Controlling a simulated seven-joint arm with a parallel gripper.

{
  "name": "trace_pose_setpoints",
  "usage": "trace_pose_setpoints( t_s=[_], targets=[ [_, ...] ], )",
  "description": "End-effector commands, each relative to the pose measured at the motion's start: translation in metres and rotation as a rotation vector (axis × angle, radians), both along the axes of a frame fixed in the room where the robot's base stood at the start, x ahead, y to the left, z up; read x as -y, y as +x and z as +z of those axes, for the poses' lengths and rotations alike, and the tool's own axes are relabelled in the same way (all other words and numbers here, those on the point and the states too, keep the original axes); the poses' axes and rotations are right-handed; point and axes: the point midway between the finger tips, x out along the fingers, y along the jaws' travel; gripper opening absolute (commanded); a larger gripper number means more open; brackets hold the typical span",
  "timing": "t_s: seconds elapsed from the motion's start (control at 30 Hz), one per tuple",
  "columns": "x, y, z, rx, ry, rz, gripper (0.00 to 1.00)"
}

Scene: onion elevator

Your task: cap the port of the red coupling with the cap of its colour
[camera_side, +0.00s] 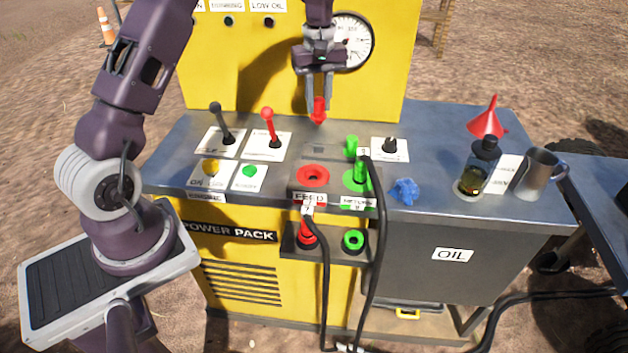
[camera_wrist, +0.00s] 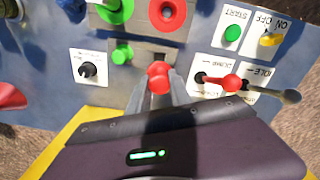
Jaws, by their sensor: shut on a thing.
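My gripper (camera_side: 319,95) is shut on a small red cap (camera_side: 318,112) and holds it in the air above and behind the control panel. The wrist view shows the red cap (camera_wrist: 159,78) between the two fingers (camera_wrist: 159,90). The red FEED port (camera_side: 312,177) is an open red ring with a dark centre, in front of and below the cap; it also shows in the wrist view (camera_wrist: 167,13). The red coupling (camera_side: 307,237) with its hose sits on the lower ledge, below the FEED label.
A green coupling with a black hose stands in the green RETURN port (camera_side: 357,182). A green cap (camera_side: 351,146) stands behind it. A red-knobbed lever (camera_side: 268,122) and dark lever (camera_side: 218,115) rise at left. A blue rag (camera_side: 404,191), bottle (camera_side: 478,172) and mug (camera_side: 538,175) lie right.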

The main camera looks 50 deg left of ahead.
Motion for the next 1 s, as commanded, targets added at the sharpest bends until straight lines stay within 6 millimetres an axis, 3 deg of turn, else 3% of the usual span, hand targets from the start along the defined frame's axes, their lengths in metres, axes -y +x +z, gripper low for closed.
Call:
trace_pose_setpoints(
  t_s=[0.3,0.63,1.0],
  targets=[
    [0.005,-0.003,0.000,0.000,0.000,-0.002,0.00],
    [0.066,-0.065,-0.010,-0.001,-0.001,0.000,0.00],
    [0.070,-0.071,-0.048,-0.004,-0.001,0.001,0.00]
  ],
)
